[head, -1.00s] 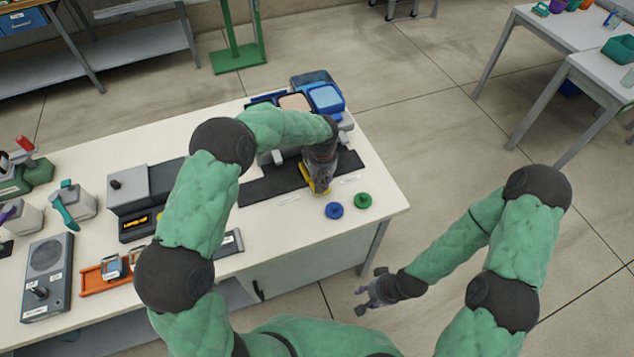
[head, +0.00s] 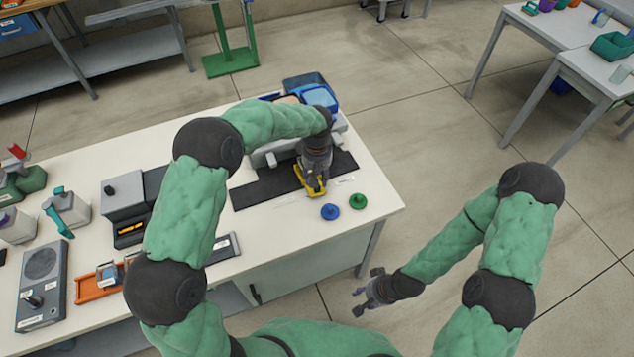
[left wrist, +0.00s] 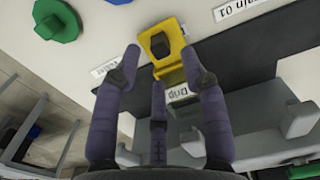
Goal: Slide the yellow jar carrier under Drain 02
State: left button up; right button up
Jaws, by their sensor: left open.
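The yellow jar carrier (head: 299,174) lies at the front edge of the black strip on the bench, partly hidden by my left gripper in the head view. In the left wrist view the carrier (left wrist: 171,74) lies just beyond the fingertips, with a dark block in its frame. My left gripper (left wrist: 165,75) is open and points down at the carrier, its fingers spread to either side of the near end; I cannot tell whether they touch. A "Drain 01" label (left wrist: 240,8) shows upside down beside the strip. No Drain 02 label is readable. My right gripper (head: 366,292) is open, empty, off the bench.
A blue knob (head: 330,212) and a green knob (head: 358,201) stand right of the carrier near the bench edge. A grey unit with blue-topped containers (head: 320,97) stands behind the strip. A grey device (head: 127,206) and an orange tray (head: 92,286) are to the left.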

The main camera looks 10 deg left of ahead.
pick_arm(q)
notch_tip(320, 180, up, 8)
jog(key=shift+s+f, duration=0.1)
dwell(0.7)
